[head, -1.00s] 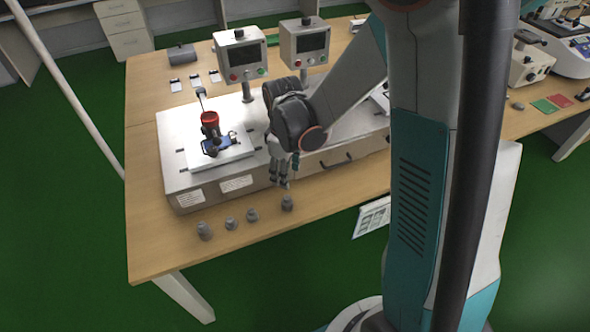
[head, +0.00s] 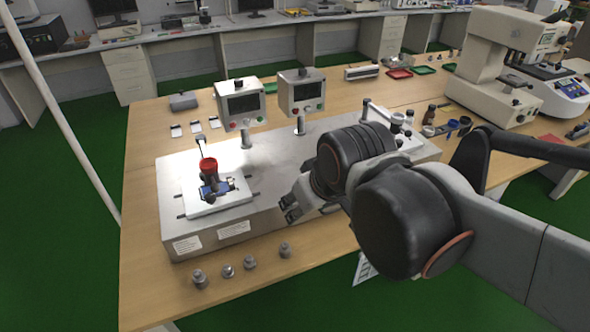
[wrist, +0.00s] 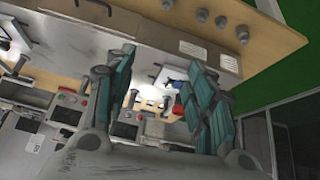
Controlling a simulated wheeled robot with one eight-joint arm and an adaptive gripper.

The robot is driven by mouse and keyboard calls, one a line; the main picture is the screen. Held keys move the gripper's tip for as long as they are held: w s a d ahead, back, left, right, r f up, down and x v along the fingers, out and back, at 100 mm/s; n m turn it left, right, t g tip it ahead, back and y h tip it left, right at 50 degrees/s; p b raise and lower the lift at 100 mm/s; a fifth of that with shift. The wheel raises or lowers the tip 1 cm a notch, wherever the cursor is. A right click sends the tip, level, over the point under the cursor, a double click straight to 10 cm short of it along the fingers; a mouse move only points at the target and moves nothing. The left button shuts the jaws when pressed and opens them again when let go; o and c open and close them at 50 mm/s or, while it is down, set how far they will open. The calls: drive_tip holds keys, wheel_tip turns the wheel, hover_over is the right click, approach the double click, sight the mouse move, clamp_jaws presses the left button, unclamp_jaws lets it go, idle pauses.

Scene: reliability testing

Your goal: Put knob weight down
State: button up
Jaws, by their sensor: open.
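Several grey knob weights stand upright in a row on the wooden table in front of the test machine. In the head view they are a left one (head: 199,279), two in the middle (head: 228,271) (head: 249,262) and one apart at the right (head: 284,250). My gripper (head: 291,209) is above the front edge of the machine, up and right of the weights, touching none of them. In the wrist view my gripper (wrist: 160,85) has its teal fingers spread with nothing between them. The weights also show at the top of that view (wrist: 242,34).
The grey test machine (head: 240,235) fills the table's middle, with two screen units (head: 240,103) (head: 303,92) behind. The wooden table (head: 140,240) has free room at front left. A white pole (head: 60,110) stands left.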

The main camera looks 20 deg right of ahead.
drive_tip(key=shift+s+r+m+t, duration=0.2)
drive_tip(key=shift+s+m+t, duration=0.1)
drive_tip(key=shift+s, duration=0.25)
drive_tip(key=shift+s+r+m+t, duration=0.2)
drive_tip(key=shift+s+m, duration=0.1)
drive_tip(key=shift+s, duration=0.25)
